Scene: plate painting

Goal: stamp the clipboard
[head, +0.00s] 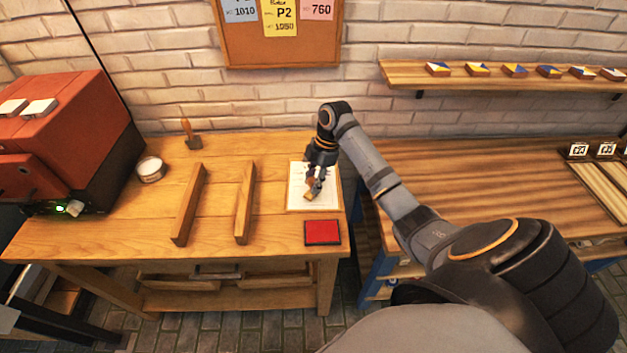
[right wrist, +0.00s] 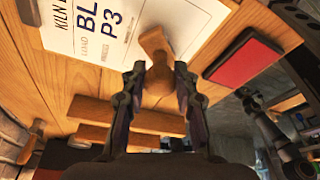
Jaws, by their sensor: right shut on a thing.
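The clipboard (head: 297,203) lies on the right part of the wooden workbench, with a white printed sheet on it. In the right wrist view the clipboard's sheet (right wrist: 115,25) shows large letters "BL" and "P3". My right gripper (head: 316,184) is over the clipboard and shut on the wooden stamp (head: 309,197). The stamp (right wrist: 155,45) also shows between the fingertips in the right wrist view, over the sheet's edge there. I cannot tell whether the stamp touches the paper. The red ink pad (head: 322,232) lies just in front of the clipboard. My left gripper is not in view.
Two wooden rails (head: 188,205) (head: 245,203) lie left of the clipboard. A round tin (head: 150,169) and a small wooden-handled tool (head: 189,135) sit farther left, by a red kiln-like box (head: 70,130). A second table (head: 470,185) stands at right, past a gap.

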